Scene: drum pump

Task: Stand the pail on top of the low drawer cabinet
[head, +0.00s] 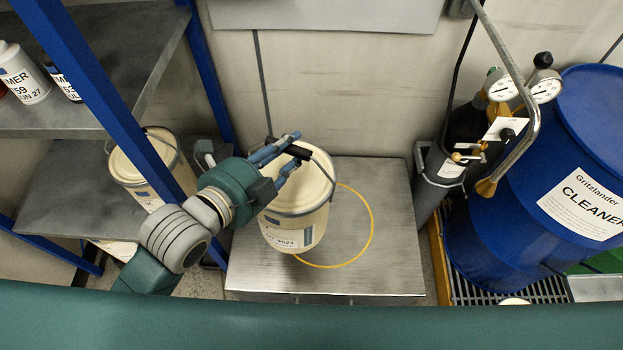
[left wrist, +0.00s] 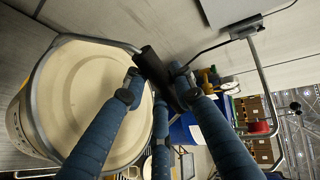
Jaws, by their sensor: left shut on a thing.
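The cream pail (head: 294,222) with a pale lid and a wire bail is over the left part of the low drawer cabinet's metal top (head: 395,255). I cannot tell whether its base touches the top. A yellow ring (head: 371,233) is marked on the top, and the pail hides its left part. My left gripper (head: 291,152) is shut on the black grip of the pail's bail, above the lid. In the left wrist view the pail's lid (left wrist: 85,105) fills the left side and the black grip (left wrist: 158,72) lies between the fingers. My right gripper is not in view.
A blue-posted shelf (head: 75,185) stands on the left, with another pail (head: 150,165) and bottles (head: 22,75). A dark gas cylinder (head: 462,135) with gauges and a blue drum (head: 560,165) stand to the right of the cabinet. The cabinet top's right side is clear.

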